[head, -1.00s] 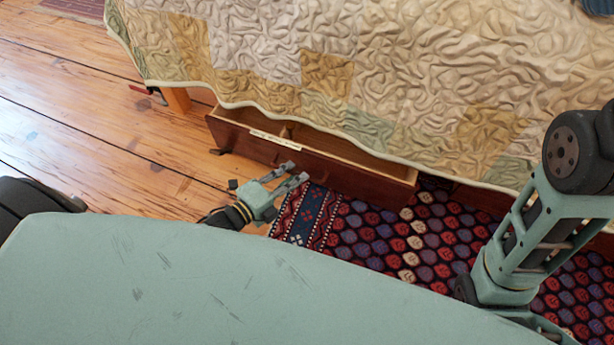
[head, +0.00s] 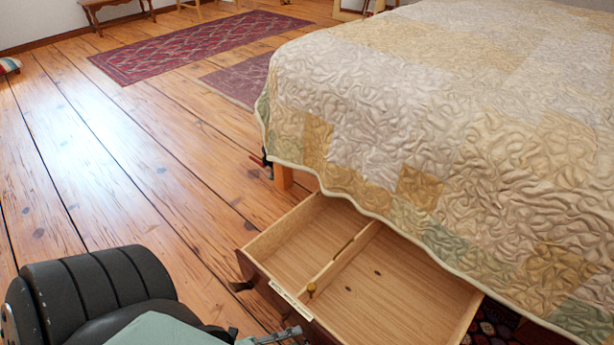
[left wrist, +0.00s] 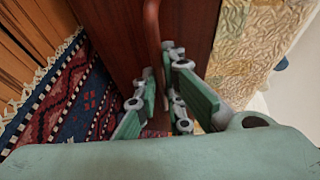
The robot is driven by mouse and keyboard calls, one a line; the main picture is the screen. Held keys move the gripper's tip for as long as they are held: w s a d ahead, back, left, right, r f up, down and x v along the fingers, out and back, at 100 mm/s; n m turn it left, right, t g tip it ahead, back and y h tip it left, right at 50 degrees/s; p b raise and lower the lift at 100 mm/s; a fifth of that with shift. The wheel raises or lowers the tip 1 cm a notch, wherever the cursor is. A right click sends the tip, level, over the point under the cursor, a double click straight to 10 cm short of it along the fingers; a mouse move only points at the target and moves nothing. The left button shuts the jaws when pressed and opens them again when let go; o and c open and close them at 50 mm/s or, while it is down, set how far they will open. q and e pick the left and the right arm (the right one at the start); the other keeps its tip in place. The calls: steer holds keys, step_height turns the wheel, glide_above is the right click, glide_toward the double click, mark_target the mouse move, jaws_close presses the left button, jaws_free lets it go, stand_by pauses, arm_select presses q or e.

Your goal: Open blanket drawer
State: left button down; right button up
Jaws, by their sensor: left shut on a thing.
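The blanket drawer (head: 400,290) sticks well out from under the bed in the head view. Its pale wooden inside shows a lengthwise divider and no blanket in the visible part. In the left wrist view its dark red-brown front (left wrist: 115,40) carries a curved handle (left wrist: 152,22). My left gripper (left wrist: 163,82) is shut on this handle, with a finger on each side of it. In the head view only part of my left gripper (head: 278,338) shows at the bottom edge, by the drawer front. My right gripper is out of view.
The bed with its patchwork quilt (head: 400,110) overhangs the drawer. A patterned rug (left wrist: 70,100) lies beside the drawer front. The plank floor (head: 130,170) to the left is clear, with a red rug (head: 190,45) farther back.

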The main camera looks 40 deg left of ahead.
arm_select(q)
steer(key=shift+s, duration=0.8)
steer(key=shift+f, duration=0.1)
steer(key=c, duration=1.8)
jaws_free()
steer(key=shift+c, duration=0.2)
steer(key=v, duration=1.2)
